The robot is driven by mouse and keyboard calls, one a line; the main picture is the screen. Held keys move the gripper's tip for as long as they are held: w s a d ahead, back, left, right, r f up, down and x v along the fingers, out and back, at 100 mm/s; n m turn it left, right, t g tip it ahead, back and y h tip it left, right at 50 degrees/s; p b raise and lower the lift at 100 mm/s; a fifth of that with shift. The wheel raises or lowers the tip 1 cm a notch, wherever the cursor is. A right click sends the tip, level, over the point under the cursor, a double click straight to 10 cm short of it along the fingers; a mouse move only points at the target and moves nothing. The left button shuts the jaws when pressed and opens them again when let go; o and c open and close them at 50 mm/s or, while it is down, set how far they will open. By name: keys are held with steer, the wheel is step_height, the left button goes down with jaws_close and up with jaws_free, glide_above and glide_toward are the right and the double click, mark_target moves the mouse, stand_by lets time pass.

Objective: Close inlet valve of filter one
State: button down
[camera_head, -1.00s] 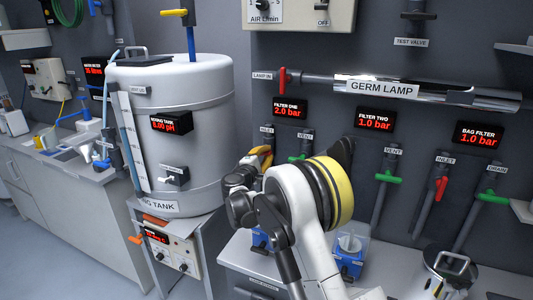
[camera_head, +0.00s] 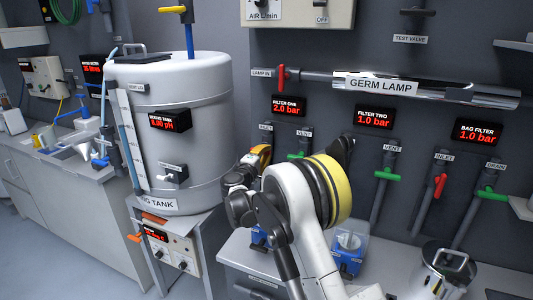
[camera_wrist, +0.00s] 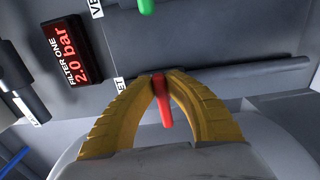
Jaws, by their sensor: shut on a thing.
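My gripper (camera_wrist: 163,82) has yellow ribbed fingers, closed around a red valve handle (camera_wrist: 163,103) in the wrist view. The handle points down between the fingers in that picture. The filter one display (camera_wrist: 65,50) reads 2.0 bar; it also shows in the head view (camera_head: 289,105). In the head view my gripper (camera_head: 262,152) is just below the INLET label (camera_head: 265,127), and my arm hides the handle and most of the inlet pipe. The green vent handle of filter one (camera_head: 298,156) is just right of my gripper, partly behind the arm.
The white mixing tank (camera_head: 190,110) stands close left of my gripper. The germ lamp tube (camera_head: 420,90) and red lamp inlet handle (camera_head: 281,78) are above. Filter two's green vent handle (camera_head: 388,175) is to the right. A blue-based device (camera_head: 346,254) stands on the bench below.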

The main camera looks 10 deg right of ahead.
steer(key=c, duration=1.4)
jaws_free()
steer(key=shift+w, duration=0.1)
steer(key=shift+a, duration=0.1)
steer(key=shift+v, duration=6)
